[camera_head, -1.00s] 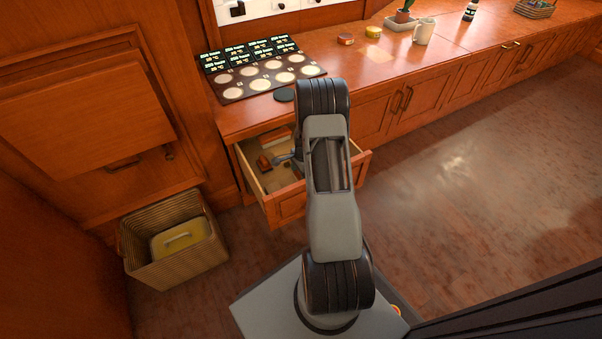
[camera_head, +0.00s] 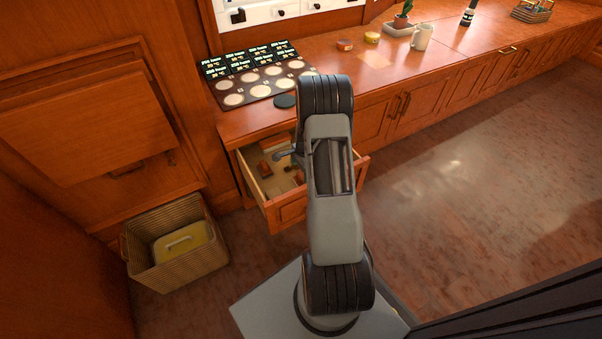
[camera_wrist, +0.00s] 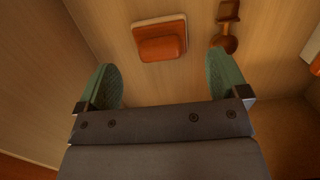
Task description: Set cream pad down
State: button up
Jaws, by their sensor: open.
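The drawer (camera_head: 287,208) below the counter stands open, and my gripper (camera_wrist: 165,85) is over its inside. In the wrist view my gripper is open, with its two green fingers wide apart and nothing between them. Ahead of the fingers, on the drawer floor, lies a block with a cream layer (camera_wrist: 178,18) and an orange-brown part (camera_wrist: 160,47). The cream layer may be the cream pad; I cannot tell for sure. The fingers do not touch it. In the head view my arm hides part of the drawer.
A wooden scoop (camera_wrist: 227,35) lies right of the block in the drawer. Another orange and pale piece (camera_wrist: 314,55) shows at the right edge. On the counter are a dark panel with pale discs (camera_head: 261,82), a dark round disc (camera_head: 285,100) and a mug (camera_head: 421,37). A basket (camera_head: 180,270) stands left.

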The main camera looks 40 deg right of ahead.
jog(key=s+a+r+n+h+p, duration=0.1)
jog(key=a+r+n, duration=0.35)
jog(key=r, duration=0.55)
jog(key=s+a+r+n+p, duration=0.1)
jog(key=a+r+n, duration=0.4)
jog(key=r, duration=0.6)
jog(key=s+a+r+n+t, duration=0.1)
jog(key=s+a+r+n, duration=0.3)
jog(key=s+a+n, duration=0.1)
jog(key=s+a+r+n+t, duration=0.1)
jog(key=s+a+r+n, duration=0.3)
jog(key=s+a, duration=0.4)
jog(key=shift+s+n, duration=0.2)
jog(key=shift+n, duration=0.35)
jog(key=shift+a+t, duration=0.1)
jog(key=shift+t, duration=0.2)
